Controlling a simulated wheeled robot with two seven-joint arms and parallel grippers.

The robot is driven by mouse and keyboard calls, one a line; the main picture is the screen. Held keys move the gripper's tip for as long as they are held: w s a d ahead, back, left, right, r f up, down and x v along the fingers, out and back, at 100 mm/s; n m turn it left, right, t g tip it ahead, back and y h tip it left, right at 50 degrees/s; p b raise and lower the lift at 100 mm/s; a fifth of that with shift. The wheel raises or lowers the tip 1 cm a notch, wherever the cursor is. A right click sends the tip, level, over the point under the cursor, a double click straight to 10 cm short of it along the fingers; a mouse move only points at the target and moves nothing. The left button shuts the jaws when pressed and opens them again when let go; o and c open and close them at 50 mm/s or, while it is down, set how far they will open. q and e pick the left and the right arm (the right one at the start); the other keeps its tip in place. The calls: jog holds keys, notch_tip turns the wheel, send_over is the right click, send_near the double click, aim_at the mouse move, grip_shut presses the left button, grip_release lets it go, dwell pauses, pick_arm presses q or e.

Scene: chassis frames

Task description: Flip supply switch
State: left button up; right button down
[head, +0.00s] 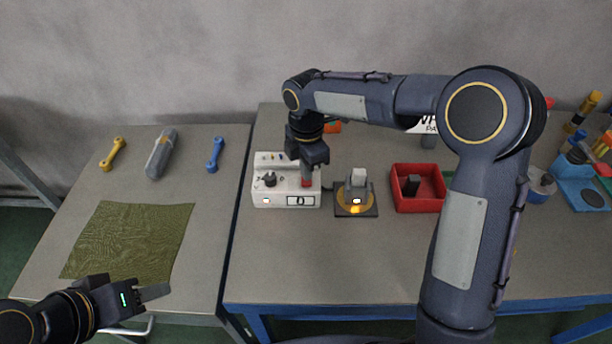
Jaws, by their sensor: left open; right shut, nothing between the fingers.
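A white supply box (262,197) stands near the left edge of the right-hand table. Its face has a dark knob (270,179), a small lit display at lower left and a framed switch symbol (300,200). My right gripper (307,182) points down over the right part of the box with its fingers shut and empty. A red part shows at its fingertips; I cannot tell whether they touch it. The switch itself is partly hidden there. My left gripper (150,293) is open and empty, low at the left, in front of the green mat.
A red bin (417,203) holds a dark block. The left table carries a green mat (130,240), a yellow wrench (113,153), a grey tool (161,154) and a blue wrench (215,154).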

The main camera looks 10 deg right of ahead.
jog(key=shift+f+b, duration=0.6)
jog(key=shift+f, duration=0.35)
dwell(0.4)
jog(key=shift+r, duration=0.15)
notch_tip(320, 180, up, 7)
jog(key=p, duration=0.6)
dwell(0.5)
